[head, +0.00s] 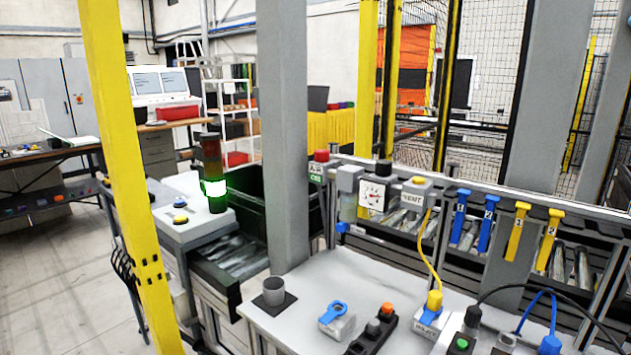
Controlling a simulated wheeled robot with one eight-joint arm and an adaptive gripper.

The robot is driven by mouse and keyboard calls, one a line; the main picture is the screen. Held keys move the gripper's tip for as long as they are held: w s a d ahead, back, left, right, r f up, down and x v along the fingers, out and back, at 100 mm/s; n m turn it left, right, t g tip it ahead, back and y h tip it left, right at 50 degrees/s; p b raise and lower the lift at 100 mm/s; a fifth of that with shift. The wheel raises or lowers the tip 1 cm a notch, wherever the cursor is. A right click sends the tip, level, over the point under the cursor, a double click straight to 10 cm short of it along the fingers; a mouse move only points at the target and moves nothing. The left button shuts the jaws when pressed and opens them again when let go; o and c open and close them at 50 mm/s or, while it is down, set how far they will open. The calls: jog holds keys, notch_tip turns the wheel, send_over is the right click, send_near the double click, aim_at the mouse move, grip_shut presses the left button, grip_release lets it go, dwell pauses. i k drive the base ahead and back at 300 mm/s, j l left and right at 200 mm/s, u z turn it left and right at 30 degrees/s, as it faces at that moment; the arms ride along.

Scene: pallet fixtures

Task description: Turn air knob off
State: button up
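An air unit is fixed to the rail behind the white table. At its left end a red knob (321,155) sits above a small white-and-green label (316,173) that seems to read AIR. Beside it are a grey filter body (348,180) and a round pressure gauge (374,195). A black knob (383,167) stands above the gauge. To its right is a grey block labelled VENT (412,197) with a yellow button on top and a yellow hose. The picture does not clearly show which way the knobs are turned. My gripper is not in view.
A grey post (285,130) and a yellow post (125,170) stand in front. Blue and yellow levers (487,225) line the rail at right.

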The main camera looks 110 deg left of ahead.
aim_at(321, 155)
jog(key=u, duration=3.4)
